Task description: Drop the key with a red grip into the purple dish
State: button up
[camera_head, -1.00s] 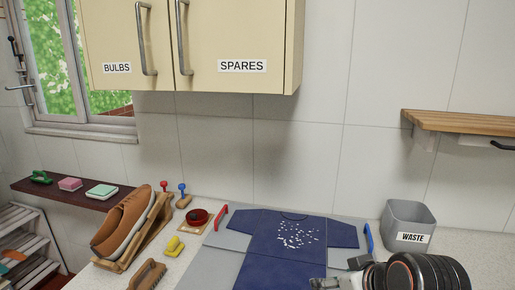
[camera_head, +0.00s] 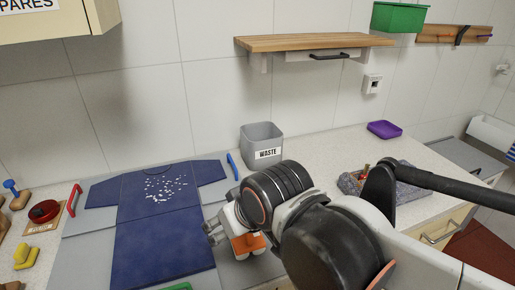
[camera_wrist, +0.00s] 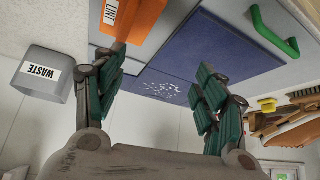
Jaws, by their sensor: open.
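The purple dish (camera_head: 384,129) sits on the counter at the right, toward the wall. A grey stone-like piece (camera_head: 349,184) lies in front of it, partly hidden by my arm. A small red and tan item (camera_head: 366,170) shows on it, too small to tell whether it is the red-gripped key. My gripper (camera_head: 212,232) is over the right side of the grey board, far left of the dish. The wrist view shows my gripper (camera_wrist: 163,85) open, its green-padded fingers apart with nothing between them. The dish does not show in the wrist view.
A grey waste bin (camera_head: 262,146) stands at the back of the counter. An orange labelled object (camera_wrist: 135,18) is near my gripper. A wooden shelf (camera_head: 310,43) hangs above. The counter before the dish's left is clear.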

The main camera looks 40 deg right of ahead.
aim_at(363, 176)
jog(key=z, duration=1.85)
jog(key=l+u, duration=0.1)
jog(key=l, duration=0.55)
jog(key=k+l+u, duration=0.15)
jog(key=l, duration=0.5)
